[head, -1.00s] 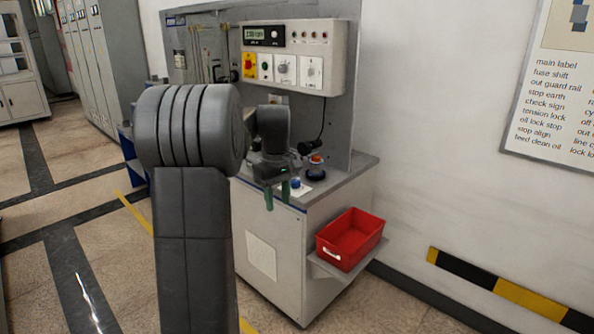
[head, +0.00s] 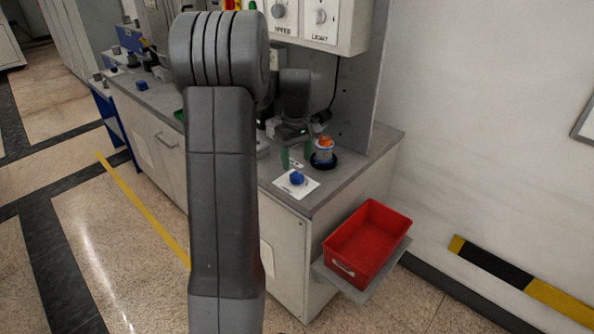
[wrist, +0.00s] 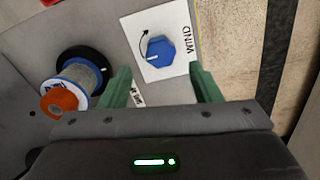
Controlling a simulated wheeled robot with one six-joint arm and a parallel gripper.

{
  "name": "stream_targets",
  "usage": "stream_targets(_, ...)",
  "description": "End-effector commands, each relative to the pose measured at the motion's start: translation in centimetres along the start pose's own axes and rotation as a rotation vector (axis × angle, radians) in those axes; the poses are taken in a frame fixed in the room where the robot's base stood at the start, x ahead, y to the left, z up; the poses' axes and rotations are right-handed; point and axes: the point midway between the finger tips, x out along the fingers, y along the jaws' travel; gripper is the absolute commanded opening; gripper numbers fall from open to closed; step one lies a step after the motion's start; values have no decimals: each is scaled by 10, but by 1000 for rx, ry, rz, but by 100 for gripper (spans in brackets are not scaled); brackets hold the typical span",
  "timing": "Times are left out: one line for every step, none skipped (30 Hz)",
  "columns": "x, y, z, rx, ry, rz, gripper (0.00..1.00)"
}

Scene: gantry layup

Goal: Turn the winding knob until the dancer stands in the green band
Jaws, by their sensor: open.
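The winding knob (head: 297,178) is blue and sits on a white plate at the front corner of the bench. In the wrist view the knob (wrist: 160,50) is faceted, with a white mark on its left side, beside a curved arrow and the word WIND. My gripper (head: 295,158) is over the bench just behind the knob. In the wrist view my gripper (wrist: 160,78) is open, its green fingers apart and empty, with the knob ahead of the gap and not between them. I cannot make out the dancer or the green band.
A spool with an orange top (head: 324,146) stands on a dark base close to the gripper; the wrist view shows the spool (wrist: 82,75) left of the fingers. A control panel (head: 345,20) hangs above. A red bin (head: 368,243) sits on a low shelf at right.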

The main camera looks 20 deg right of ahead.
Motion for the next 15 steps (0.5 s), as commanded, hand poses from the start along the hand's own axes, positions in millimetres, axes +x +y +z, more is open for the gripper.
stream_targets(11, 0, 0, 0, -3, -2, 57)
stream_targets(17, 0, 0, 0, -3, -2, 57)
stream_targets(24, 0, 0, 0, -3, -3, 57)
stream_targets(28, 0, 0, 0, -2, -2, 57)
stream_targets(32, 0, 0, 0, -2, -1, 57)
stream_targets(37, 0, 0, 0, -2, -1, 57)
stream_targets(40, 0, 0, 0, -1, -1, 57)
stream_targets(43, 0, 0, 0, -2, -1, 57)
stream_targets(46, 0, 0, 0, -2, -1, 57)
stream_targets(48, 0, 0, 0, -1, -1, 57)
stream_targets(50, 0, 0, 0, -1, 0, 57)
stream_targets(51, 0, 0, 0, 0, 0, 57)
stream_targets(52, 0, 0, 0, 1, 0, 57)
stream_targets(52, 0, 0, 0, 1, 1, 57)
stream_targets(52, 0, 0, 0, 1, 1, 57)
